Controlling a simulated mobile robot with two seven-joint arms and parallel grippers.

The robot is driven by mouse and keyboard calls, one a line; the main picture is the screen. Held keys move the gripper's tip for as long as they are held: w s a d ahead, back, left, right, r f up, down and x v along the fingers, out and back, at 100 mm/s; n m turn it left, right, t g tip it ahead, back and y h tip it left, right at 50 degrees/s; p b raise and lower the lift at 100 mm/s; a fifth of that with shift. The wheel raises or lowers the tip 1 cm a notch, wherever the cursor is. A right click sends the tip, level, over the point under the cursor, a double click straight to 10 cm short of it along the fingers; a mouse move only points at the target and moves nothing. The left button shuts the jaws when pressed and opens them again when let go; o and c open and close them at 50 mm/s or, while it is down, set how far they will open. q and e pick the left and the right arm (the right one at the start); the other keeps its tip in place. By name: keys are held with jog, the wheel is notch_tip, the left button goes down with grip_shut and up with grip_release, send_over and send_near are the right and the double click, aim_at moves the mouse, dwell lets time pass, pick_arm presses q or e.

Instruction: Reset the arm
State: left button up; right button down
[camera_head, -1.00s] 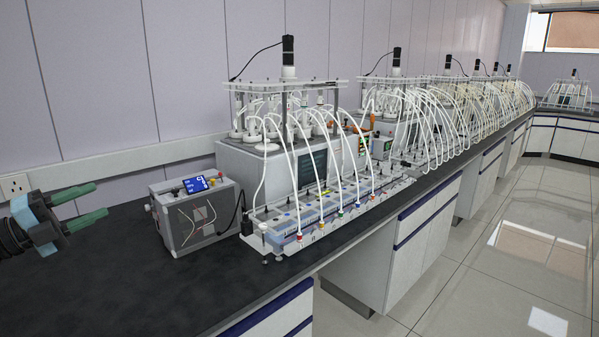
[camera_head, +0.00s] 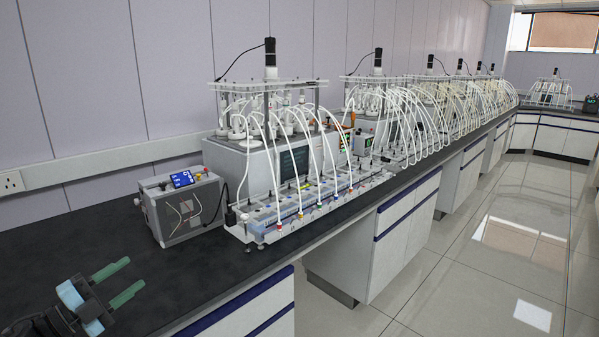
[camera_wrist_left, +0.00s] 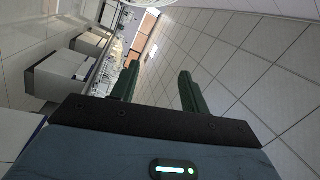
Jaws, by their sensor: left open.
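My left gripper (camera_head: 120,283) is at the lower left of the head view, in front of and above the black bench top. Its two green fingers are apart with nothing between them, and they point to the right. In the left wrist view the fingers of my left gripper (camera_wrist_left: 158,88) are also spread and empty. My right gripper does not show in either view.
A grey control box (camera_head: 182,205) with a blue screen stands on the bench (camera_head: 120,235). Right of it is a reactor unit (camera_head: 262,160) with white tubes. Several similar units stretch to the back. The tiled floor (camera_head: 470,270) at right is clear.

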pick_arm(q)
jog(key=s+d+f+n+g+y, duration=0.1)
jog(key=s+d+f+n+y, duration=0.2)
jog(key=s+d+f+n, duration=0.55)
jog(key=s+d+f+n+y, duration=0.1)
jog(key=s+f+n+y, duration=0.4)
jog(key=f, duration=0.9)
jog(key=s+d+f+n+g, duration=0.2)
jog(key=s+d+f, duration=0.1)
jog(key=s, duration=0.5)
jog(key=s+d+f+n+g+p, duration=0.1)
jog(key=s+d+f+g, duration=0.1)
jog(key=s, duration=0.6)
jog(key=s+d+f+n+g, duration=0.2)
jog(key=s+d+f, duration=0.3)
jog(key=s, duration=0.3)
jog(key=shift+f+n+g+y+p, duration=0.35)
jog(key=shift+f+g+y+p, duration=0.05)
jog(key=shift+f+g, duration=0.1)
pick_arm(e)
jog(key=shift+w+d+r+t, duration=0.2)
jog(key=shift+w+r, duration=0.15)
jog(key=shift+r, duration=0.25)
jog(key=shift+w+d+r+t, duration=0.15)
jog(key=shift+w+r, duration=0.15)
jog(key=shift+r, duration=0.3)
pick_arm(q)
jog(key=shift+s+d, duration=0.1)
